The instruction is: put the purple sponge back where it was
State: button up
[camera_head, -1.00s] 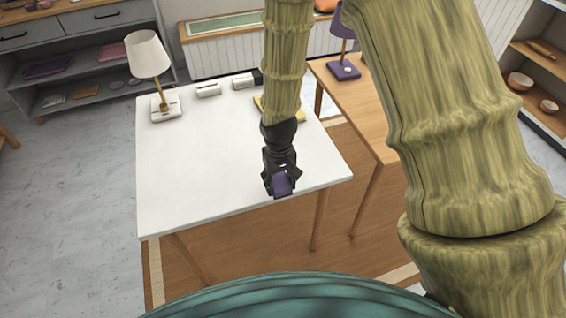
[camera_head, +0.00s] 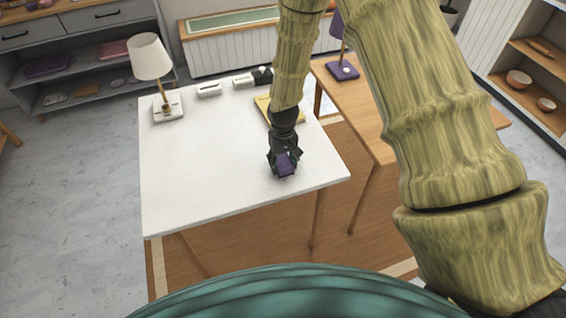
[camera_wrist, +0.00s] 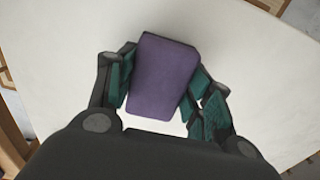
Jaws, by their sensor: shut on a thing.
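The purple sponge (camera_head: 286,164) is a small block held in my gripper (camera_head: 284,160) over the right front part of the white table (camera_head: 200,180). In the wrist view the sponge (camera_wrist: 162,75) sits tilted between the two teal-padded fingers of my gripper (camera_wrist: 165,85), which is shut on it. White tabletop shows behind and around it. I cannot tell how high the sponge is above the table.
A white lamp (camera_head: 151,62) stands at the table's back left. Small white items (camera_head: 209,90) lie along the back edge. A yellow tray-like thing (camera_head: 263,108) is partly hidden by my arm. A wooden table (camera_head: 362,108) with a purple lamp (camera_head: 342,70) adjoins at right. The table's left and middle are clear.

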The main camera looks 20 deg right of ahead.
aim_at(283, 162)
jog(key=shift+f, duration=0.6)
jog(key=shift+f, duration=0.15)
jog(key=o, duration=0.9)
jog(key=shift+r+b, duration=1.45)
jog(key=shift+r, duration=4.7)
